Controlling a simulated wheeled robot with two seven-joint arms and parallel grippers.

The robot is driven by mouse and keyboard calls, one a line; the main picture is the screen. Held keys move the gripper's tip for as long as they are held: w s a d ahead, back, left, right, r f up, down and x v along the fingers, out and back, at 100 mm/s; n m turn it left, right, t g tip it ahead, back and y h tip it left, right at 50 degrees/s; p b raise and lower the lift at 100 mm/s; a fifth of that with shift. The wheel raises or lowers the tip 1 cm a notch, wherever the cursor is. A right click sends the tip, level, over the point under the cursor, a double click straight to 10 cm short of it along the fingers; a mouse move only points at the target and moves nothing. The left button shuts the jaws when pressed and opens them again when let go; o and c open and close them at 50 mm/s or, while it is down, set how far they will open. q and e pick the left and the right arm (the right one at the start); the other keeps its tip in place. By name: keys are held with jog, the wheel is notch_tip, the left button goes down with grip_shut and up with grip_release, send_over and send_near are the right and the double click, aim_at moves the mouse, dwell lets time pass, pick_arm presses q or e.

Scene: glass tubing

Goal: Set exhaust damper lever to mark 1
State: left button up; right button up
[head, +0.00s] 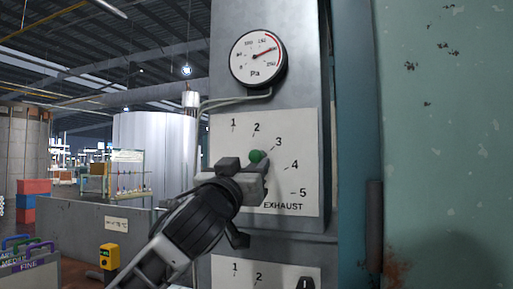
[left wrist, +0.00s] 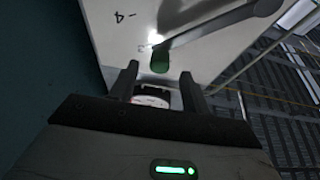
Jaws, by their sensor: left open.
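The white exhaust plate (head: 291,127) on the grey panel carries marks 1 to 5 and the word EXHAUST. The green knob (head: 256,156) of the exhaust lever shows just above my left gripper (head: 248,172), below marks 2 and 3. My gripper hides most of the lever in the head view, so its exact mark is unclear. In the left wrist view, the grey lever bar (left wrist: 213,27) crosses the plate, and the green knob (left wrist: 159,62) is in front of and between the two open fingertips (left wrist: 160,74). I cannot tell whether they touch it. My right gripper is not in view.
A round pressure gauge (head: 258,57) is above the plate, with a pipe beneath it. A second numbered plate (head: 250,276) with a dark part is below. A teal door (head: 440,130) stands close on the right. The hall on the left has a metal tank (head: 150,150).

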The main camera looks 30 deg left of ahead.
aim_at(253, 159)
pick_arm(q)
jog(key=p+x, duration=0.1)
jog(key=x, duration=0.4)
jog(key=shift+w+r+p, duration=0.1)
jog(key=shift+w+p, duration=0.1)
jog(key=shift+p, duration=0.15)
grip_shut()
jog(key=shift+a, duration=0.2)
